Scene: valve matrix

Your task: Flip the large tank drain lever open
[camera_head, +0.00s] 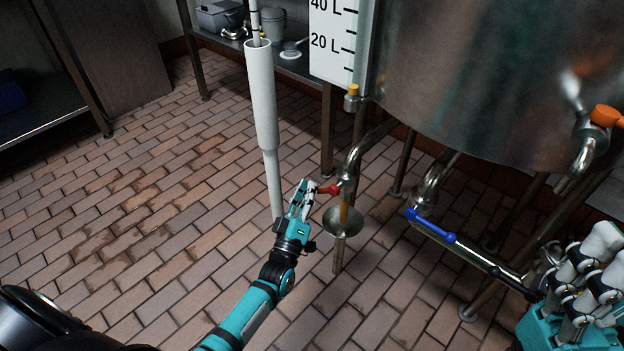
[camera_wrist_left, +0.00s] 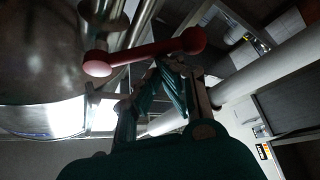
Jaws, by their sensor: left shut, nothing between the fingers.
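The large steel tank (camera_head: 480,80) fills the upper right of the head view. A red lever (camera_head: 330,189) sits on its bent outlet pipe (camera_head: 356,155), above a small metal funnel (camera_head: 343,222). My left gripper (camera_head: 304,190) is shut and empty, its fingertips just left of the red lever's end. In the left wrist view the red lever (camera_wrist_left: 150,54) runs across, just beyond my fingers (camera_wrist_left: 165,75); I cannot tell if they touch. My right gripper (camera_head: 588,268) is at the lower right, close to the camera, its jaw state unclear.
A blue lever (camera_head: 430,225) sits on another pipe at the right, and an orange handle (camera_head: 606,116) is further right. A white vertical pipe (camera_head: 262,95) stands behind my left gripper. A shelf (camera_head: 285,62) is at the back. The brick floor at left is clear.

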